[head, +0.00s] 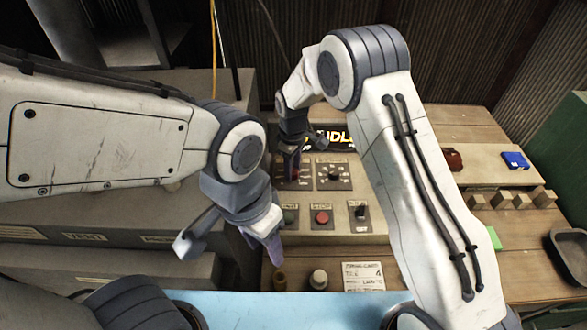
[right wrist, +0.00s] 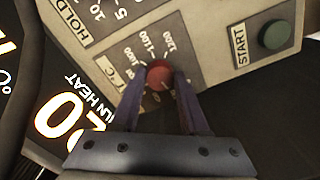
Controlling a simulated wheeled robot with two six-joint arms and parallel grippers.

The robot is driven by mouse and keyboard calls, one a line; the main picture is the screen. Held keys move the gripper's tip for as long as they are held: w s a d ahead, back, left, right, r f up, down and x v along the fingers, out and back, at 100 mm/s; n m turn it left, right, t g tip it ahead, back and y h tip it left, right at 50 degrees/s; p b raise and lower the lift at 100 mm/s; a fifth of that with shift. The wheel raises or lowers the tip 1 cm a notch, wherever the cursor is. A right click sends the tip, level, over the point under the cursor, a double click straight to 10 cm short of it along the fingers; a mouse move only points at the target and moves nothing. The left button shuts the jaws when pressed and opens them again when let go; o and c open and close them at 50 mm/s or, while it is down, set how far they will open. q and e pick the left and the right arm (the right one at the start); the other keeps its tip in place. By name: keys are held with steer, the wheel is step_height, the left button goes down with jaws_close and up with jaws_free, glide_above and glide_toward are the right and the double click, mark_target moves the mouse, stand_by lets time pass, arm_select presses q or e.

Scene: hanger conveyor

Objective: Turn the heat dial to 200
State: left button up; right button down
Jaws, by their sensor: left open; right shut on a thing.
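The heat dial is a red knob (right wrist: 159,72) on a °C plate, with 1000, 1100 and 1200 among the marks visible around it. My right gripper (right wrist: 160,88) is shut on this knob, with one purple finger on each side. In the head view my right gripper (head: 291,168) reaches down onto the upper left dial of the control panel and partly covers it. The knob's pointer and the lower marks are hard to make out. My left gripper (head: 232,246) is open and empty, at the panel's lower left.
A dark display (head: 336,138) reads IDLE; the right wrist view shows part of "KILN HEAT". A second dial (head: 334,175) sits beside the heat dial. Below are a green start button (head: 290,216), a red button (head: 322,217) and a small switch (head: 361,211). Wooden blocks (head: 500,200) stand right.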

steer(key=shift+m, duration=0.6)
steer(key=shift+c, duration=2.1)
jaws_free()
step_height(320, 180, up, 11)
steer(key=b, duration=0.2)
steer(key=shift+f, duration=0.2)
